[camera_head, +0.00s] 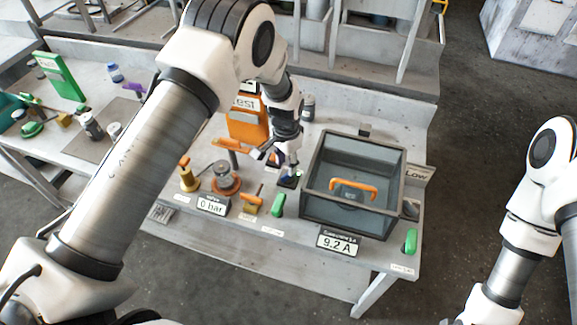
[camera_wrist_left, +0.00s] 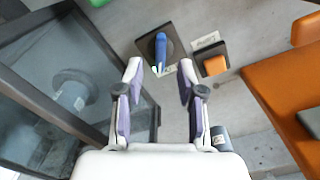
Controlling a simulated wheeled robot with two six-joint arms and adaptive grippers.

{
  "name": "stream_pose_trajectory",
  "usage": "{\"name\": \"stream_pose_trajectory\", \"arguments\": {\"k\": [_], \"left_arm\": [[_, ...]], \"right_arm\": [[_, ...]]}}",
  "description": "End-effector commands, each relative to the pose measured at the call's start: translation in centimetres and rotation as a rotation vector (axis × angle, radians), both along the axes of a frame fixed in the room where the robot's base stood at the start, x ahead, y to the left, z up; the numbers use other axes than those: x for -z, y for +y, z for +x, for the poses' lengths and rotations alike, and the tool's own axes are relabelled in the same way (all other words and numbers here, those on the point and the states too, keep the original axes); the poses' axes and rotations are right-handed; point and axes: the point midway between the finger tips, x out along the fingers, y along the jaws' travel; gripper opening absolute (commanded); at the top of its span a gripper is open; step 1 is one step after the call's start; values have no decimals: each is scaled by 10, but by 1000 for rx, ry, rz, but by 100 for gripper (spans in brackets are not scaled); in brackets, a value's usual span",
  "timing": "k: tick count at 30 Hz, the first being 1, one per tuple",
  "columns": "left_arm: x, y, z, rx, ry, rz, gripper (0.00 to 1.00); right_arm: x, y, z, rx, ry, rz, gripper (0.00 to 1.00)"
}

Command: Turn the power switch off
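In the left wrist view, a blue lever switch (camera_wrist_left: 161,46) with a pale green tip stands on a dark square plate (camera_wrist_left: 146,44). It lies just beyond the gap between my left fingertips, apart from them as far as I can tell. My left gripper (camera_wrist_left: 160,72) is open and empty. In the head view, my left gripper (camera_head: 289,167) points down over the dark plate (camera_head: 289,182), left of the clear box, and mostly hides the switch. A label lies beside the switch but is too small to read. My right gripper is out of view.
A clear dark-framed box (camera_head: 320,205) with an orange handle (camera_head: 353,187) stands close right. An orange button (camera_wrist_left: 214,66) sits near the switch. Green levers (camera_head: 278,205) (camera_head: 410,242) stand along the front. Displays read 0 bar (camera_head: 211,206) and 9.2 A (camera_head: 339,242).

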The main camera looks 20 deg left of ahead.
Motion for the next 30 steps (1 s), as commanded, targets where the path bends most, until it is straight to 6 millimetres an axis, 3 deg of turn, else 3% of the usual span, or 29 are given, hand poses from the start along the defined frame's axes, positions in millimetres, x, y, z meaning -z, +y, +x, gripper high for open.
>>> {"name": "stream_pose_trajectory", "arguments": {"k": [7, 16, 19, 20, 30], "left_arm": [[41, 0, 0, 0, 0, -1, 39], [49, 0, 0, 0, -1, 0, 39], [49, 0, 0, 0, -1, 0, 3], [49, 0, 0, 0, -1, 0, 0], [50, 0, 0, -10, -1, -1, 0]], "right_arm": [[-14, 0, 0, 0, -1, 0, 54], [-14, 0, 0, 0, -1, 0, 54], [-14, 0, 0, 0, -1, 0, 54], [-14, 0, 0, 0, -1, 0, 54], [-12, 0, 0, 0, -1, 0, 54]]}}
